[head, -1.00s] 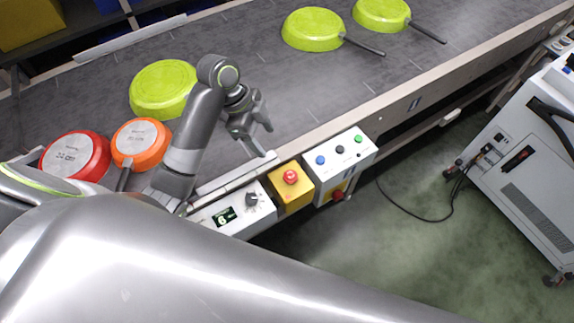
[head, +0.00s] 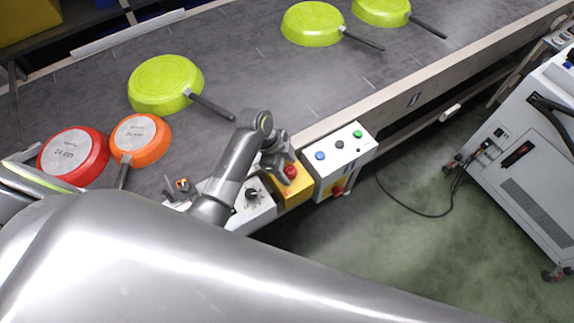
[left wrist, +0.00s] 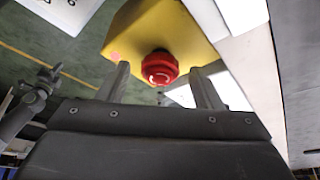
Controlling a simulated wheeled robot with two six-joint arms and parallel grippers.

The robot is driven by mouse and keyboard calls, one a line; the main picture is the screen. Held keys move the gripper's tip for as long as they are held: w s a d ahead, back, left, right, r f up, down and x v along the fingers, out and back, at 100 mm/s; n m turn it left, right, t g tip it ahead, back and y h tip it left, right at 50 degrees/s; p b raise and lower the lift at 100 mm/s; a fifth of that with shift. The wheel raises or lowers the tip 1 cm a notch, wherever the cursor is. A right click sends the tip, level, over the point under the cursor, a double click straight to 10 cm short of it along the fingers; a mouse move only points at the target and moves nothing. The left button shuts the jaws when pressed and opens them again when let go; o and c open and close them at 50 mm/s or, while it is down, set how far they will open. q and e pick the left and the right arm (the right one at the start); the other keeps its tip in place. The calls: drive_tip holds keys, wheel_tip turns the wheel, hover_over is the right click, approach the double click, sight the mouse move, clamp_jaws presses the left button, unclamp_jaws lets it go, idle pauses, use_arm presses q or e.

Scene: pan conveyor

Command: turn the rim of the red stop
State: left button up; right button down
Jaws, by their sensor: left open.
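The red stop (head: 291,172) is a mushroom button on top of a yellow box (head: 296,191) at the conveyor's near side. In the left wrist view the red stop (left wrist: 159,68) shows its round face and rim, with the yellow box (left wrist: 160,28) behind it. My left gripper (head: 284,170) is over the yellow box, at the stop. In the left wrist view my left gripper (left wrist: 160,72) is open, with one finger on each side of the stop. I see gaps between fingers and rim; whether the tips reach rim depth I cannot tell. My right gripper is not in view.
A white box with coloured buttons (head: 339,147) stands right of the yellow box, and a white box with a black knob (head: 252,200) stands left. Red (head: 74,157), orange (head: 141,140) and green (head: 165,85) pans lie upside down on the conveyor (head: 270,80). A white cabinet (head: 520,170) stands right.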

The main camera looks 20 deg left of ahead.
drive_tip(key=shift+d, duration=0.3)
use_arm(q)
drive_tip(key=c, duration=1)
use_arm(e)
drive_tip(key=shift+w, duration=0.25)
use_arm(q)
drive_tip(key=shift+m, duration=0.3)
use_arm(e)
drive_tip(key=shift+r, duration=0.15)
use_arm(q)
drive_tip(key=shift+w+r+m+g+p, duration=0.1)
drive_tip(key=shift+w+m+g+p, duration=0.05)
drive_tip(key=shift+m+g+p, duration=0.3)
drive_tip(key=shift+w+m+g, duration=0.1)
drive_tip(key=shift+m+g, duration=0.35)
drive_tip(key=shift+m, duration=0.8)
drive_tip(key=m, duration=0.2)
drive_tip(key=m+g+y+p, duration=0.1)
drive_tip(key=m, duration=0.2)
drive_tip(key=shift+w+d+g, duration=0.1)
drive_tip(key=shift+w+g, duration=0.05)
drive_tip(key=shift+g, duration=0.15)
drive_tip(key=shift+m, duration=0.3)
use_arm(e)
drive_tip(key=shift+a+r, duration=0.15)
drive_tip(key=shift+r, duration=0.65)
